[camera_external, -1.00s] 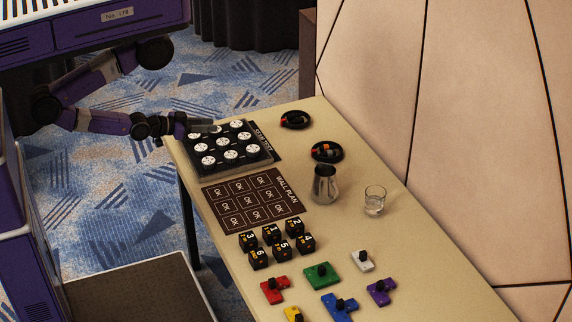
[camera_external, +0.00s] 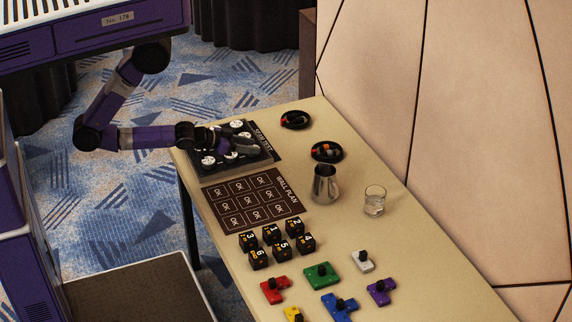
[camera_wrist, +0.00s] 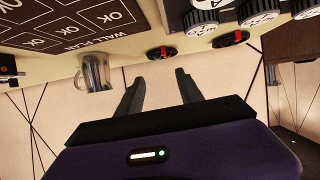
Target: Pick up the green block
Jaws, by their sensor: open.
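The green block (camera_external: 322,276) lies on the table toward the near end, with a dark knob on top. It sits among other coloured blocks, right of the numbered black cubes. My gripper (camera_external: 256,146) is over the black board with white round pieces at the far left of the table, well away from the green block. In the wrist view my gripper (camera_wrist: 160,83) shows two dark fingers apart with nothing between them. The green block is not in the wrist view.
Red (camera_external: 274,290), blue (camera_external: 338,306), purple (camera_external: 381,292) and white (camera_external: 363,261) blocks surround the green one. A metal pitcher (camera_external: 324,186), a glass (camera_external: 374,201) and two black dishes stand toward the wall. The wall plan card (camera_external: 213,209) lies flat mid-table.

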